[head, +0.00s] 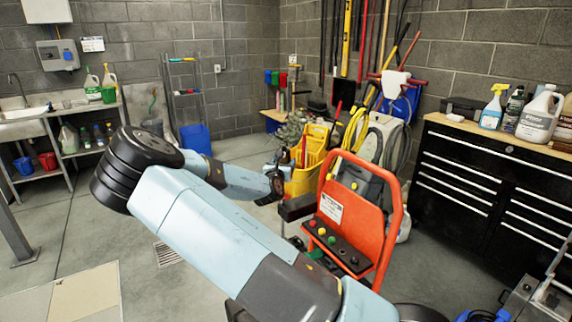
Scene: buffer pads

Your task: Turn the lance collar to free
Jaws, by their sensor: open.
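My arm reaches across the middle of the head view, bends at a black joint at the left and comes back to the right. My gripper (275,185) is the small dark end of the arm, in front of the yellow mop bucket (306,178). It is open, and I see nothing held in it. Its fingers are too small to make out clearly. An orange machine panel (347,222) with a tubular frame, a white label and coloured buttons stands just right of my gripper. I cannot pick out the lance or its collar.
A black drawer cabinet (492,185) with bottles on top stands at the right. A yellow hose (355,128) and a grey machine stand behind the orange panel. The left floor is mostly clear.

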